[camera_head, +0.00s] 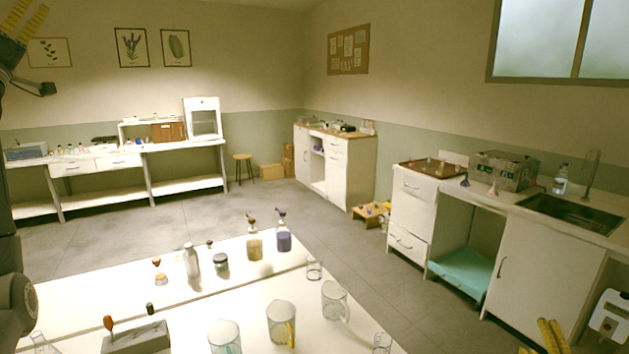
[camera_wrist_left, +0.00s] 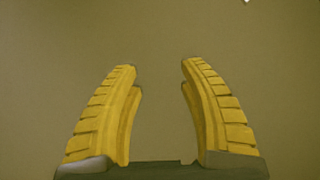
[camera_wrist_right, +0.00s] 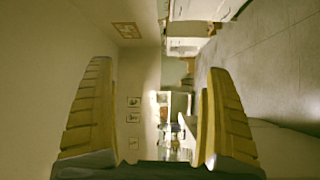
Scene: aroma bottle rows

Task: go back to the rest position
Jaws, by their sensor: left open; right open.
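My left gripper (camera_head: 24,22) is at the top left corner of the head view, raised high above the table and well away from the bottles. In the left wrist view its two yellow fingers (camera_wrist_left: 160,85) are apart with only plain wall between them. My right gripper (camera_head: 548,338) is at the bottom right edge of the head view, right of the white table and in front of the cabinets. In the right wrist view its fingers (camera_wrist_right: 157,85) are apart and empty, with the room seen sideways between them. Neither gripper touches anything.
The white table (camera_head: 100,288) holds a grey bottle (camera_head: 191,260), a purple-filled bottle (camera_head: 284,240), an amber bottle (camera_head: 254,245), a dark-lidded jar (camera_head: 221,262), several glass beakers (camera_head: 334,300) and a grey block (camera_head: 136,338). A sink counter (camera_head: 500,203) stands at the right. Floor lies between.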

